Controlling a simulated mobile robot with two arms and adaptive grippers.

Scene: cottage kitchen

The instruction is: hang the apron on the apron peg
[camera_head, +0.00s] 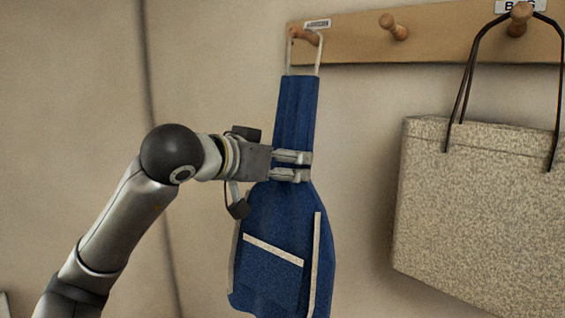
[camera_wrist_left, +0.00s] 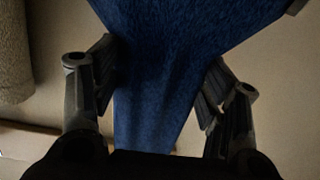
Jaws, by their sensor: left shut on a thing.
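A blue apron (camera_head: 297,110) with pale trim hangs upright in the head view. Its pale neck loop (camera_head: 318,55) is around the labelled left peg (camera_head: 304,36) of the wall rail; the label is too small to read. My left gripper (camera_head: 306,166) is shut on the apron's upper part, just above where it widens. In the left wrist view the blue cloth (camera_wrist_left: 160,75) passes between my two fingers and hides part of the background. My right gripper is not in view.
The wooden rail (camera_head: 350,42) also carries a bare middle peg (camera_head: 394,27) and a right peg (camera_head: 519,19) with a "BAG" label. A speckled bag (camera_head: 480,205) hangs there by dark handles. Plain wall lies left of the apron.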

